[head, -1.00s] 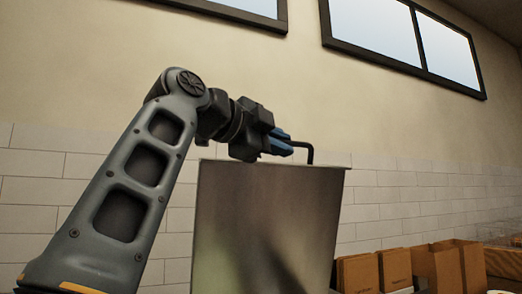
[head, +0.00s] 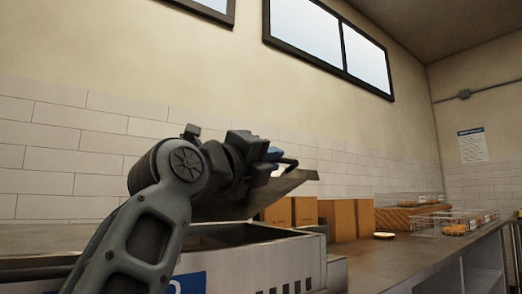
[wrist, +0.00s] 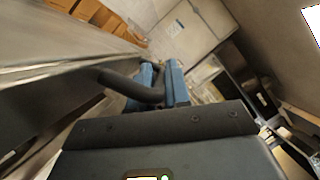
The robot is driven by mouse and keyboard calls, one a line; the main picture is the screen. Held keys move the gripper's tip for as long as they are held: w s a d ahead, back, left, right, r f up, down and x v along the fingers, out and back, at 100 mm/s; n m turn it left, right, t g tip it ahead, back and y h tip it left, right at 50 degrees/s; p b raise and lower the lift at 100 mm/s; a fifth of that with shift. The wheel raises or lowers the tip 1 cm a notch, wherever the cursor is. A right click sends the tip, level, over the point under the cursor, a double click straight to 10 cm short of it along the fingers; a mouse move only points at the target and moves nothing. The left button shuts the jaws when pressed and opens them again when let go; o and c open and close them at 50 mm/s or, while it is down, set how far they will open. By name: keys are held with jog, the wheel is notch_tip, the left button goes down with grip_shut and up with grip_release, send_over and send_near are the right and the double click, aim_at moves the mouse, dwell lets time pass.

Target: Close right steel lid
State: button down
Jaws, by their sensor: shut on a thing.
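The steel lid (head: 292,184) is tilted partway down over the steel kettle box (head: 305,250) in the head view, with the opening below it still showing. Its black handle (head: 287,162) sticks out near the lid's free edge. My gripper (head: 272,154) is at that handle, its blue fingers shut on it. In the wrist view the blue fingers (wrist: 160,84) close around the black handle (wrist: 132,88), and the lid (wrist: 60,85) fills the left side. My arm hides much of the lid and the box's left part.
Wire baskets (head: 455,222) with bagels and a small plate (head: 384,236) sit farther right. The counter front at right is clear.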

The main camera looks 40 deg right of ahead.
jog(key=shift+s+f+m+h+b, duration=0.1)
jog(key=shift+s+f+m+b, duration=0.3)
jog(key=shift+f+b, duration=1.5)
jog(key=shift+s+f+m+h+b, duration=0.1)
jog(key=shift+s+f+m+b, duration=0.25)
jog(key=shift+f, duration=2.8)
jog(key=shift+s+f+m+h+b, duration=0.1)
jog(key=shift+s+f+m+b, duration=0.3)
jog(key=shift+f+b, duration=1.55)
jog(key=shift+s+f+p, duration=0.15)
jog(key=shift+f+p, duration=0.45)
jog(key=shift+f, duration=0.15)
jog(key=c, duration=1.4)
grip_release()
jog(key=shift+c, duration=0.2)
jog(key=shift+r, duration=0.15)
jog(key=p+v, duration=0.1)
jog(key=v, duration=0.7)
